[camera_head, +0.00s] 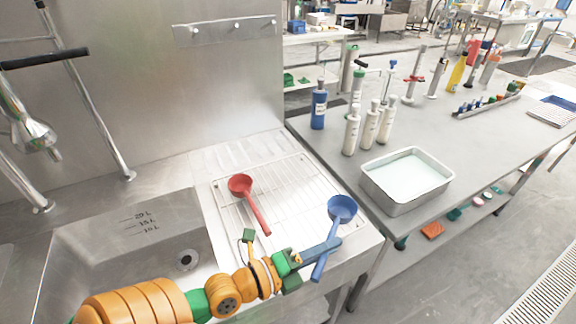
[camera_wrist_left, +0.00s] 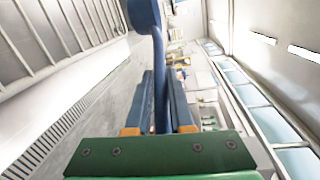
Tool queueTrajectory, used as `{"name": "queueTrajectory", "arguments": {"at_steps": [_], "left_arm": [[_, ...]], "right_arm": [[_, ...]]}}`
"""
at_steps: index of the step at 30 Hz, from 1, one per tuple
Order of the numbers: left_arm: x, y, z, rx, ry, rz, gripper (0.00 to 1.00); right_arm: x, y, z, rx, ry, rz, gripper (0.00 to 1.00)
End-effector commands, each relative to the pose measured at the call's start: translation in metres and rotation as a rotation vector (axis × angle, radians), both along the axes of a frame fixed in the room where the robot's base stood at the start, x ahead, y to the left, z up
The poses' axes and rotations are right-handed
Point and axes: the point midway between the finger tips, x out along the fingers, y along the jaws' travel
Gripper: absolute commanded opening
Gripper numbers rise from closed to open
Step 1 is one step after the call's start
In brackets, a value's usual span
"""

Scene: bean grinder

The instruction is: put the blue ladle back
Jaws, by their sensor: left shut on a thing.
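The blue ladle (camera_head: 342,208) is at the right front of the sink counter, its bowl up and its handle pointing down toward the front. My left gripper (camera_head: 318,252) is shut on the ladle's handle. In the left wrist view the ladle (camera_wrist_left: 143,14) rises from between the two blue fingers (camera_wrist_left: 161,105), with its bowl at the top edge. The ladle appears held above the right end of the wire drying rack (camera_head: 290,180), near the counter edge; the exact height is unclear. My right gripper is not in view.
A red ladle (camera_head: 241,186) lies on the rack. A metal rail with hooks (camera_head: 225,30) is on the back wall, with nothing hanging. The sink (camera_head: 130,245) is at left. A steel tray of liquid (camera_head: 407,180) and several bottles (camera_head: 352,130) stand on the right table.

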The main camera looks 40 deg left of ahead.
Motion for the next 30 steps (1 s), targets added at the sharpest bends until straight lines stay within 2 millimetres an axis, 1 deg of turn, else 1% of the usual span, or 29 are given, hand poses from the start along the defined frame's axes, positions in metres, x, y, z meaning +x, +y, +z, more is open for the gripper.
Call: {"name": "queueTrajectory", "arguments": {"at_steps": [1, 5, 8, 9, 11, 12, 15, 19, 20, 22, 23, 26, 27, 29, 30], "left_arm": [[0.002, 0.010, 0.003, -0.002, 0.000, 0.054, 0.00], [0.005, 0.042, 0.008, -0.004, 0.000, 0.226, 0.00], [0.004, 0.076, 0.018, -0.004, -0.002, 0.399, 0.00], [0.002, 0.091, 0.025, -0.003, -0.002, 0.474, 0.00], [-0.001, 0.112, 0.036, 0.000, -0.003, 0.583, 0.00], [-0.005, 0.125, 0.045, 0.002, -0.003, 0.648, 0.00], [-0.014, 0.153, 0.071, 0.008, -0.005, 0.785, 0.00], [-0.022, 0.168, 0.086, 0.006, -0.004, 0.866, 0.00], [-0.022, 0.170, 0.087, 0.003, -0.004, 0.876, 0.00], [-0.014, 0.171, 0.085, 0.001, -0.005, 0.889, 0.00], [-0.006, 0.170, 0.082, -0.001, -0.004, 0.889, 0.00], [0.027, 0.165, 0.068, -0.001, -0.004, 0.888, 0.00], [0.040, 0.164, 0.060, 0.000, -0.004, 0.889, 0.00], [0.060, 0.161, 0.050, 0.001, -0.003, 0.888, 0.00], [0.072, 0.160, 0.040, 0.001, -0.001, 0.888, 0.00]], "right_arm": [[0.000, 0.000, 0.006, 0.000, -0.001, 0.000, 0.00], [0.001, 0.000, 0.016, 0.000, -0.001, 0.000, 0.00], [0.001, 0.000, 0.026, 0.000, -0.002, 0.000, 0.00], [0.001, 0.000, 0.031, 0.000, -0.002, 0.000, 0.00], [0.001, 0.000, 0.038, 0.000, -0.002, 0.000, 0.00], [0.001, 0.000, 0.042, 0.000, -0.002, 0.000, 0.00], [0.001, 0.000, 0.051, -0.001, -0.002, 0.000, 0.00], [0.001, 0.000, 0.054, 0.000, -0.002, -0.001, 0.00], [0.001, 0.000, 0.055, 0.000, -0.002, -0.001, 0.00], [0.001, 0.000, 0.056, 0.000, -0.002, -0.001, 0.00], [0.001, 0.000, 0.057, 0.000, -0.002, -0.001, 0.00], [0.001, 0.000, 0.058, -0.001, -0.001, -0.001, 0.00], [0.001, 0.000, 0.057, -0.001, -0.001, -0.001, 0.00], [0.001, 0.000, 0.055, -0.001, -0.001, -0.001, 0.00], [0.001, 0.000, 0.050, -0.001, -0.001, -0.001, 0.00]]}}
